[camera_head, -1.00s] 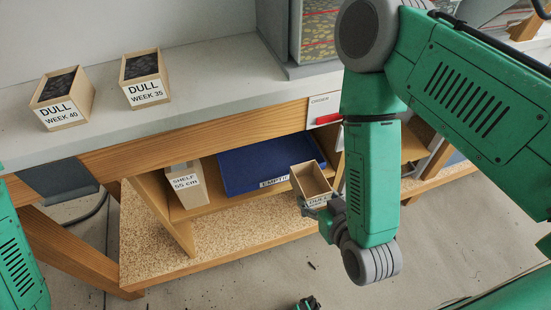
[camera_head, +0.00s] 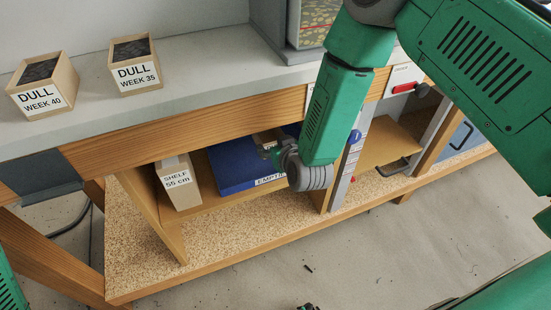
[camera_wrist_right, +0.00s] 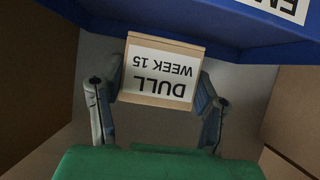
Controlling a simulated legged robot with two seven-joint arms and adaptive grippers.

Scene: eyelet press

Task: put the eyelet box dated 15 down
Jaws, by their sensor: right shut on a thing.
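The eyelet box marked DULL WEEK 15 (camera_wrist_right: 160,72) is a small pale wooden box, its label upside down in the right wrist view. My right gripper (camera_wrist_right: 158,90) is shut on it, one finger at each side. In the head view the box (camera_head: 267,139) shows only in part, at the blue tray (camera_head: 233,168) on the shelf under the bench; my wrist hides the rest. The tray's blue wall (camera_wrist_right: 225,22) is close to the box in the wrist view. I cannot tell whether the box touches the tray. Only a scrap at the bottom edge may be my left gripper.
Boxes DULL WEEK 40 (camera_head: 42,86) and DULL WEEK 35 (camera_head: 135,64) stand on the bench top (camera_head: 195,75). A box marked SHELF 55 cm (camera_head: 178,184) stands left of the tray. The bench's wooden front rail (camera_head: 180,133) runs above the shelf opening.

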